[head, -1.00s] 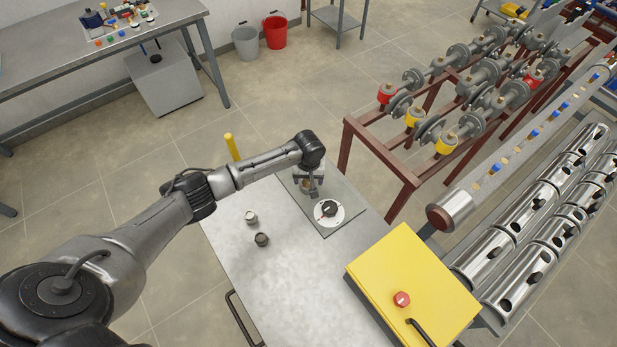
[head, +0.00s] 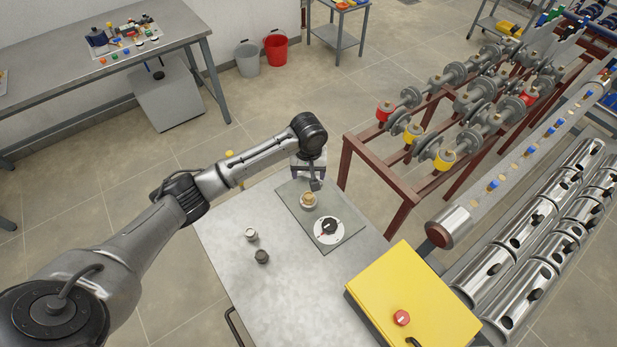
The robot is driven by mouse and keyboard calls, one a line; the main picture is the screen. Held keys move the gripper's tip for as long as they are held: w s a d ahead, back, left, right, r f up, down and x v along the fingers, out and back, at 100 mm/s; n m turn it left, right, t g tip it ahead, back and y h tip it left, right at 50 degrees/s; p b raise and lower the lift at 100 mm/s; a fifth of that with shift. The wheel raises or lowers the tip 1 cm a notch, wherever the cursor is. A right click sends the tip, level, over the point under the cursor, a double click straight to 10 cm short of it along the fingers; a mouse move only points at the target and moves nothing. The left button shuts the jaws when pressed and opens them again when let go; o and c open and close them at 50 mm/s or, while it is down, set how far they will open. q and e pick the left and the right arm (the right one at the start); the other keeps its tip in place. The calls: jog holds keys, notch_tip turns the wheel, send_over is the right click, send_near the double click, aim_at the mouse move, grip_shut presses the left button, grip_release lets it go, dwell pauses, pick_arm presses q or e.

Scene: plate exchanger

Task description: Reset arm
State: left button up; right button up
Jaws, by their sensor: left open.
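My left arm comes in from the left in the head view and reaches over the far end of the metal table (head: 232,232). My left gripper (head: 310,183) points down near the far edge of the grey plate (head: 287,199), and is open and empty. A small brass-coloured round part (head: 308,200) sits on the plate just in front of the gripper, apart from it as far as I can tell. A white dial with a black knob (head: 328,229) is on the same plate. My right gripper is not in view.
Two small cylindrical parts, one light (head: 251,234) and one dark (head: 262,256), stand on the table. A yellow box with a red button (head: 401,318) is at the front right. A brown pipe rack (head: 391,182) stands close on the right.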

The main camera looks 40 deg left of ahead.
pick_arm(q)
jog(key=shift+r, duration=0.3)
dwell(0.5)
